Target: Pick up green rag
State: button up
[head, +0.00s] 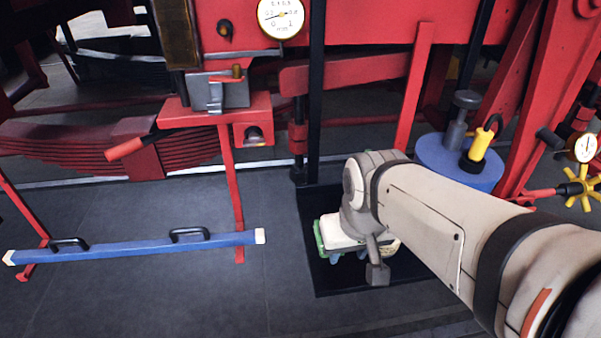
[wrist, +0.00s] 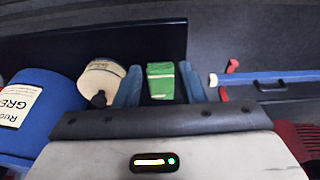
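The green rag (wrist: 160,82) is a small folded bundle with pale bands on a black tray (wrist: 150,35), seen in the wrist view. My gripper (wrist: 159,68) is open, its two blue fingers to the left and right of the rag with narrow gaps showing. I cannot tell how far above the rag the fingers are. In the head view, a green edge of the rag (head: 319,238) shows beside my gripper (head: 347,257); my wrist hides most of it.
A cream tin (wrist: 103,78) stands close to the left finger, with a blue grease drum (wrist: 40,108) further left. A blue bar with black handles (head: 135,246) lies left of the black tray in the head view. Red machinery (head: 350,75) stands behind.

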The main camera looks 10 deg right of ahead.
aim_at(318, 237)
jog(key=shift+d, duration=0.2)
jog(key=o, duration=0.3)
jog(key=shift+w+r+p, duration=0.2)
jog(key=shift+p, duration=0.15)
jog(key=o, duration=0.6)
jog(key=w+g+p, duration=0.1)
jog(key=w+p, duration=0.4)
jog(key=w, duration=0.2)
jog(key=shift+w+p, duration=0.2)
jog(key=shift+p, duration=0.2)
jog(key=shift+o, duration=0.3)
jog(key=shift+g, duration=0.8)
jog(key=w+f+p, duration=0.2)
jog(key=w, duration=0.1)
jog(key=w+f+p, duration=0.1)
jog(key=w, duration=0.1)
jog(key=shift+f+p, duration=0.15)
jog(key=shift+p, duration=0.15)
jog(key=shift+w+f, duration=0.25)
jog(key=shift+f, duration=0.3)
jog(key=shift+w+d+f+p, duration=0.15)
jog(key=shift+f+p, duration=0.35)
jog(key=shift+f, duration=1.4)
jog(key=shift+w+a+f+p, duration=0.1)
jog(key=shift+f+p, duration=0.35)
jog(key=shift+f, duration=1.4)
